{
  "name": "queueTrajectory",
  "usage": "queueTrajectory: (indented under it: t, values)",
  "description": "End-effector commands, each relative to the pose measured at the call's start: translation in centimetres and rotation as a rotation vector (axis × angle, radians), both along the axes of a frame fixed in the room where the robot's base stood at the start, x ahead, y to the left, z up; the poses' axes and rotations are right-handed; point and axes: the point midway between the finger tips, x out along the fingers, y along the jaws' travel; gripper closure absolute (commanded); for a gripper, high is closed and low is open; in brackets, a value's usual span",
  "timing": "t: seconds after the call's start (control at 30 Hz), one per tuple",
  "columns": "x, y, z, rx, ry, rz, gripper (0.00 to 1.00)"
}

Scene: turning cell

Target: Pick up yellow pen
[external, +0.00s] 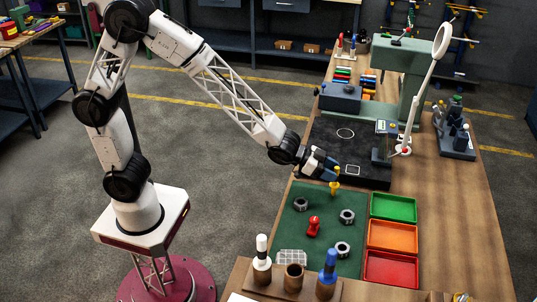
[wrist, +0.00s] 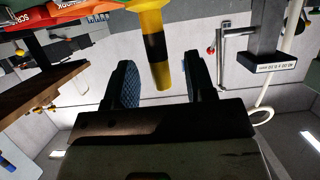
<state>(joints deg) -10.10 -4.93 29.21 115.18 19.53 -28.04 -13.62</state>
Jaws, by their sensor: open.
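The yellow pen (external: 334,187), yellow with a dark band, shows at the far edge of the green mat (external: 291,215), partly hidden by my gripper. In the wrist view the yellow pen (wrist: 152,18) reaches in from the top, between my two fingers. My gripper (external: 328,168) is at the pen's upper part, coming from the left. In the wrist view my gripper (wrist: 161,62) is open, with a gap visible on each side of the pen. I cannot tell how deep the pen sits between the fingers.
A red piece (external: 313,226) and several grey nuts (external: 347,216) lie on the mat. Green (external: 393,208), orange (external: 391,236) and red (external: 391,269) trays stand right of it. A wooden holder (external: 293,278) is in front. A dark machine base (external: 340,158) and column (external: 411,90) stand behind.

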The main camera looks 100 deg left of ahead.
Motion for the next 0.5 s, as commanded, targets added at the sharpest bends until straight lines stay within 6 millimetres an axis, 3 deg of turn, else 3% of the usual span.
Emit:
queueTrajectory:
  t: [0.5]
  values:
    - [3.5,-0.1,-1.4,0.000,0.000,-0.001,0.50]
